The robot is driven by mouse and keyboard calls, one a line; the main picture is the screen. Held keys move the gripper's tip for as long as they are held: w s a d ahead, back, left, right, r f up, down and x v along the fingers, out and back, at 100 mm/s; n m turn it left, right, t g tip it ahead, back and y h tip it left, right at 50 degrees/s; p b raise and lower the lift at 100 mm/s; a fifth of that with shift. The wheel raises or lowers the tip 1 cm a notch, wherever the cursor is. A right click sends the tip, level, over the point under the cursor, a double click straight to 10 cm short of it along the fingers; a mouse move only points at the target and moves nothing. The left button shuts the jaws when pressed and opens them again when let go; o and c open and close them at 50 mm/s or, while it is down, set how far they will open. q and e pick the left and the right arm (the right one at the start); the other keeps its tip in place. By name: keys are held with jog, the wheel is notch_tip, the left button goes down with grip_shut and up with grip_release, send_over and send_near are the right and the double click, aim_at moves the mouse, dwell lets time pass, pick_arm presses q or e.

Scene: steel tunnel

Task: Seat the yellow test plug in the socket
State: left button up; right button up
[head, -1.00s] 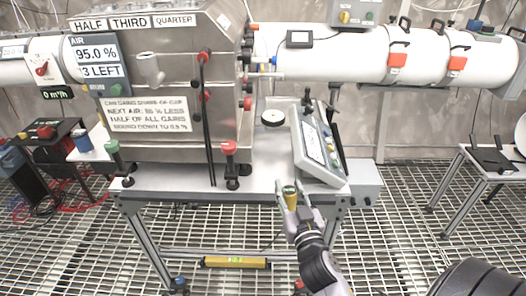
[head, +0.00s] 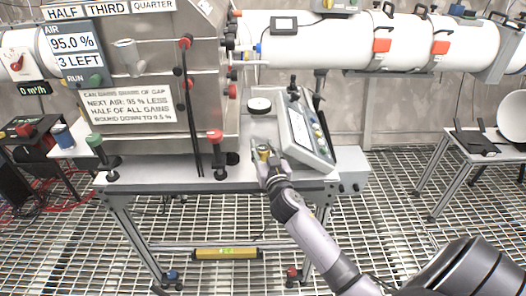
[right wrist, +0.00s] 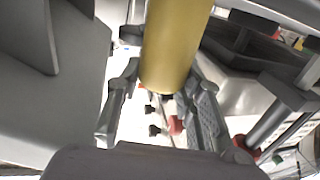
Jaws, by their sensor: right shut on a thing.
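The yellow test plug (head: 263,152) is held in my right gripper (head: 264,163), which is shut on it. In the head view they are at the front edge of the steel table, left of the sloped control console. In the right wrist view the plug (right wrist: 175,45) is a large yellow cylinder between the two grey fingers (right wrist: 165,105). I cannot tell which fitting is the socket. My left gripper is not in view.
The sloped console (head: 302,135) stands close to the right of my gripper. A round black-and-white disc (head: 259,105) lies behind it. The steel chamber (head: 150,105) with black rods and red knobs (head: 215,136) stands to the left. Bare table (head: 160,178) lies in front of the chamber.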

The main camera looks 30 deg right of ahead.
jog(key=shift+s+r, duration=0.1)
jog(key=o, duration=1.2)
